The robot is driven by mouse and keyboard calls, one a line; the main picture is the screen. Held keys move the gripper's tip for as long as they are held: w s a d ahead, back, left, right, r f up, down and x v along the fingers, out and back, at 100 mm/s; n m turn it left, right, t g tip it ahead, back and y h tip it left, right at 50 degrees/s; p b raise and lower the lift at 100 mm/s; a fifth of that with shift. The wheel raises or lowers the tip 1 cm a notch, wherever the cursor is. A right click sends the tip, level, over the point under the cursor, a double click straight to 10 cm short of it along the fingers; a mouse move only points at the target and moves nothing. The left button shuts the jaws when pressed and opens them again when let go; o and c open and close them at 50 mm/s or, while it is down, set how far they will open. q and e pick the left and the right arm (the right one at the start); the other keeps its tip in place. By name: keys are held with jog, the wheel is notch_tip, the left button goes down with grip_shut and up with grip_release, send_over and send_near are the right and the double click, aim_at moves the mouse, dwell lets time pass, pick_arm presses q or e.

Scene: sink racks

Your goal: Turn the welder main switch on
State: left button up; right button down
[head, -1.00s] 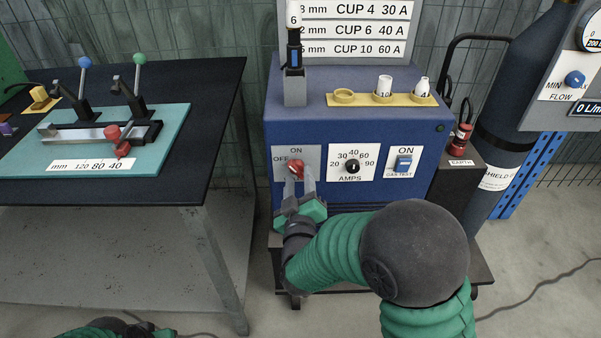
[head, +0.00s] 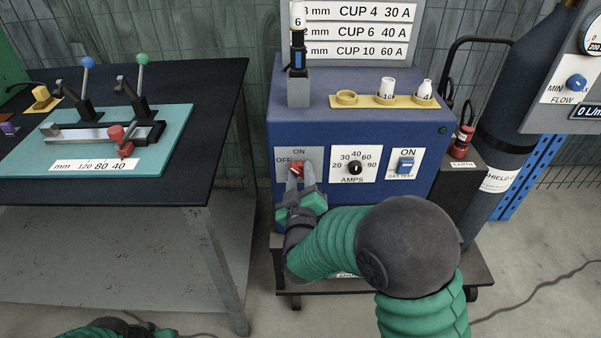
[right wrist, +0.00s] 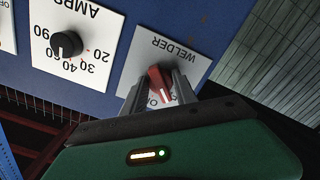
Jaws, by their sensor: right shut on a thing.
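The welder main switch is a red knob (head: 297,167) on a white plate (head: 314,155) marked ON and OFF, at the left of the blue welder's front. My right gripper (head: 300,177) reaches it from below, with its fingers on either side of the knob. In the right wrist view, the panel is upside down and the red knob (right wrist: 160,83) sits between the two grey fingers of my right gripper (right wrist: 159,91), which is shut on it. The fingers partly hide the ON and OFF marks, and I cannot tell exactly where the knob points.
An amps dial (head: 355,168) and a blue gas-test switch (head: 405,165) lie to the right of the knob. A torch (head: 297,58) and cups in a yellow holder (head: 364,101) stand on the welder. A dark workbench (head: 214,118) is to the left, a gas cylinder (head: 517,122) to the right.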

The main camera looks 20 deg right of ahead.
aim_at(299, 174)
jog(key=shift+a+m+b, duration=0.15)
jog(key=shift+m+b, duration=0.3)
jog(key=shift+m, duration=0.25)
jog(key=m+b, duration=0.1)
jog(key=m, duration=0.1)
jog(key=shift+m, duration=0.3)
jog(key=m+b, duration=0.2)
jog(key=m, duration=0.2)
jog(key=shift+m+b, duration=0.3)
jog(key=shift+b, duration=0.05)
jog(key=c, duration=1.4)
grip_release()
jog(key=shift+r, duration=0.15)
jog(key=shift+o, duration=0.4)
jog(key=shift+a, duration=0.1)
jog(key=shift+s, duration=0.15)
jog(key=shift+s+a, duration=0.1)
jog(key=shift+s, duration=0.2)
jog(key=shift+v, duration=2.05)
